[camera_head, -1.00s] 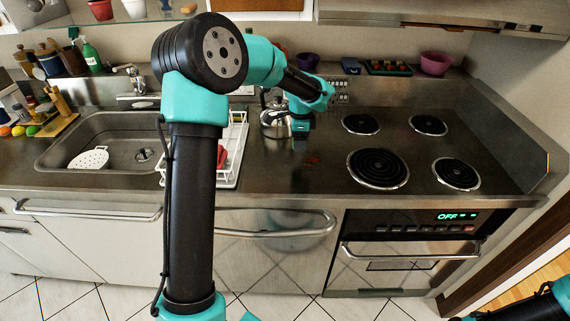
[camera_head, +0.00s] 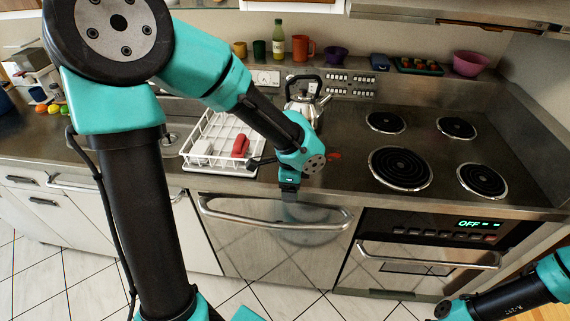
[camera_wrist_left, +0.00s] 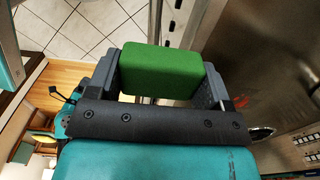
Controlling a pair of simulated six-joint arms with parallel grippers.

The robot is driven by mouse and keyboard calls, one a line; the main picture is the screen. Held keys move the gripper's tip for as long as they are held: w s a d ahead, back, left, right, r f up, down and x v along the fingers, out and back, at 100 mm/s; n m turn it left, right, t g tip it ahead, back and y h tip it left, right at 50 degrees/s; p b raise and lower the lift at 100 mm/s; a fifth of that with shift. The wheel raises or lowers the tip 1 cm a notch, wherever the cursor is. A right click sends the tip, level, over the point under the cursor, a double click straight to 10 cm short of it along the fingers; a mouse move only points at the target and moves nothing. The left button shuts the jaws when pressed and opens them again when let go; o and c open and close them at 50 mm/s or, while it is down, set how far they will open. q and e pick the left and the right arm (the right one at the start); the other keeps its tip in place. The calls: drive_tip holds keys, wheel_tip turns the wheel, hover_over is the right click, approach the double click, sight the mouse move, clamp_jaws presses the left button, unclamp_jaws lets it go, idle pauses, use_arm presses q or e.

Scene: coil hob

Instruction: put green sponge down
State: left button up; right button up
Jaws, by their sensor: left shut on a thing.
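The green sponge (camera_wrist_left: 160,72) is a plain green block held between the two grey fingers of my left gripper in the left wrist view. In the head view my left gripper (camera_head: 288,186) points down at the front edge of the steel counter (camera_head: 335,185), right of the dish rack. The sponge cannot be made out there. In the wrist view the tiled floor shows beyond the sponge. At the lower right of the head view is the end of my right arm (camera_head: 443,308), too small to show its fingers.
A white dish rack (camera_head: 215,137) with a red item (camera_head: 240,145) stands left of my left gripper. A kettle (camera_head: 304,97) stands behind it. The coil hob (camera_head: 400,168) is to the right. A handle bar (camera_head: 275,222) runs below the counter edge.

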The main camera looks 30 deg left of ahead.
use_arm(q)
drive_tip(key=shift+w, duration=0.1)
drive_tip(key=w+a, duration=0.2)
drive_tip(key=w, duration=0.2)
drive_tip(key=w+a+f, duration=0.1)
drive_tip(key=w+a, duration=0.2)
drive_tip(key=w, duration=0.1)
drive_tip(key=w+a, duration=0.3)
drive_tip(key=w, duration=0.2)
drive_tip(key=shift+f, duration=0.2)
drive_tip(key=shift+w, duration=0.15)
drive_tip(key=shift+w+a+f, duration=0.15)
drive_tip(key=shift+a+f, duration=0.05)
drive_tip(key=shift+f, duration=1.6)
drive_tip(key=shift+f, duration=0.2)
drive_tip(key=shift+f, duration=0.2)
